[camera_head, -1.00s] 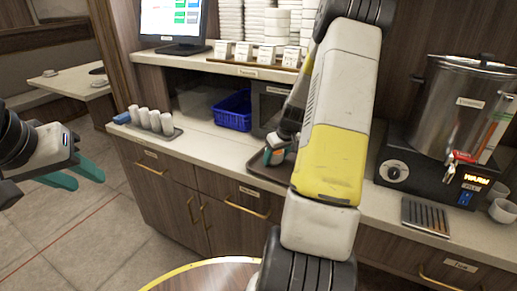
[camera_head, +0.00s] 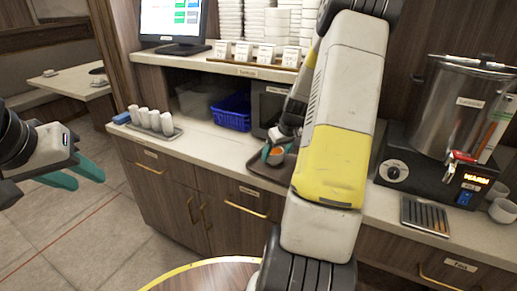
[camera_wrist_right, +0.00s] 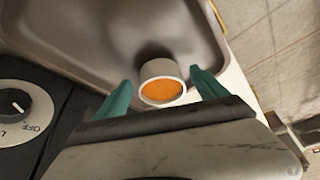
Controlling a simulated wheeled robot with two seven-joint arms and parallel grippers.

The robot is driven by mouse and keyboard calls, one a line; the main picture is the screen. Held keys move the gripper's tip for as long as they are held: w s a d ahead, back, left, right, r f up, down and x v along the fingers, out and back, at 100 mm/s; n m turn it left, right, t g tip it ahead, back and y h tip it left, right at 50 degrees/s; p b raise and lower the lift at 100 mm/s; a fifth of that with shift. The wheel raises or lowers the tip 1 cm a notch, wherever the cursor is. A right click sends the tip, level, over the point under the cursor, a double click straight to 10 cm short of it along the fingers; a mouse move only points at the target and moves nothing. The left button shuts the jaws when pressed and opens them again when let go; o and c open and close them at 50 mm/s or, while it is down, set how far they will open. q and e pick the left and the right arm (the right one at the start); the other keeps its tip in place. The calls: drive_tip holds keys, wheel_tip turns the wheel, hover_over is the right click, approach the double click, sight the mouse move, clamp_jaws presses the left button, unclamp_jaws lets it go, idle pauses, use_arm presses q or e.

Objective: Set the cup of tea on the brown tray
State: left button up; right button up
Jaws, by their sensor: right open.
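The cup of tea (camera_wrist_right: 162,83), white with orange-brown tea, stands upright on the brown tray (camera_wrist_right: 92,30) in the right wrist view. In the head view the cup (camera_head: 276,156) shows small on the tray (camera_head: 262,178), partly hidden by my right arm. My right gripper (camera_wrist_right: 160,76) is open, with one teal finger on each side of the cup and a visible gap on both sides. It is also small in the head view (camera_head: 276,148). My left gripper (camera_head: 89,181) is open and empty at the far left, away from the counter.
A hot-drink urn (camera_head: 465,110) on a black warmer (camera_head: 430,175) stands right of the tray. White cups (camera_head: 503,210) sit beside it. A small tray of several white cups (camera_head: 155,121) and a blue basket (camera_head: 232,112) are to the left. A monitor (camera_head: 172,20) stands above.

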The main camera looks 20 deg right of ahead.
drive_tip(key=v, duration=0.9)
drive_tip(key=s+a+r+t, duration=0.1)
drive_tip(key=s+a+r, duration=0.6)
drive_tip(key=a+r, duration=0.5)
drive_tip(key=s+a+r+m+y, duration=0.1)
drive_tip(key=s+a+r, duration=0.1)
drive_tip(key=s+a, duration=0.8)
drive_tip(key=s, duration=0.4)
drive_tip(key=shift+s+a+r+t+y, duration=0.2)
drive_tip(key=shift+a+r+t+y, duration=0.1)
drive_tip(key=shift+r+t, duration=0.1)
